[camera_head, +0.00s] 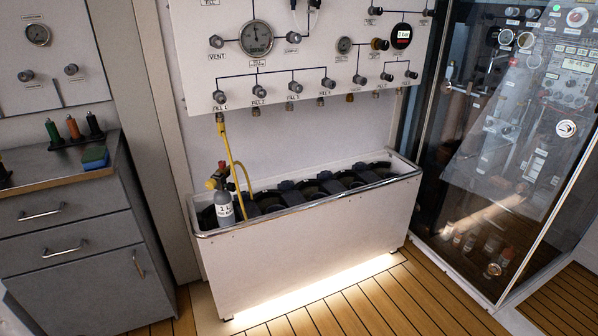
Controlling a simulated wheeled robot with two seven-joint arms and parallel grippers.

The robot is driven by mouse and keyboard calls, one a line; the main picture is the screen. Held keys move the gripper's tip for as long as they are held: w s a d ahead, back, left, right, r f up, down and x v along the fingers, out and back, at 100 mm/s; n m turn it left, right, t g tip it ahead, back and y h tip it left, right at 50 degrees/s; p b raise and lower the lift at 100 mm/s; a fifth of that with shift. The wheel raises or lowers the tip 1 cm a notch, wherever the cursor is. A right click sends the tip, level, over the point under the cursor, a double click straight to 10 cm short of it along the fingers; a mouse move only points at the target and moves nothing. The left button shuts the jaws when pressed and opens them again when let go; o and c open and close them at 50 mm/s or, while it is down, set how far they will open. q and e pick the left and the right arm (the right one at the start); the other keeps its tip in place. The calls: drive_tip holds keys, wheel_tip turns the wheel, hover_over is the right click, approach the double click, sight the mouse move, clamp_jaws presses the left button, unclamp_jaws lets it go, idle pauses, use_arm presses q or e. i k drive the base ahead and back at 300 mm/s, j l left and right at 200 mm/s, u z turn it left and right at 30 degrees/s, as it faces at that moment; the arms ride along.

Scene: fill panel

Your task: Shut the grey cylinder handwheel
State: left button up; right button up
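The small grey cylinder (225,211), with a white label reading "1 L", stands upright at the left end of the white trough (300,262). Its valve (218,179) on top has dark, reddish and yellowish parts. The handwheel is too small to tell apart clearly, and I cannot tell whether it is open or shut. A yellow hose (229,150) runs from the FILL 1 outlet down to the valve area. Neither of my grippers is in view.
The fill panel (205,70) with gauges and several knobs hangs above the trough. Several empty-looking dark slots fill the trough's right part. A grey drawer cabinet (65,250) stands left, a glass-fronted cabinet (500,170) right. The wooden floor (370,310) in front is clear.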

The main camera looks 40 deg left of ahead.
sight(230, 187)
drive_tip(key=i+u, duration=0.1)
drive_tip(key=i, duration=0.35)
drive_tip(key=i+l+u, duration=0.1)
drive_tip(key=i, duration=0.35)
drive_tip(key=i+l+u, duration=0.1)
drive_tip(key=i, duration=0.35)
drive_tip(key=l, duration=0.1)
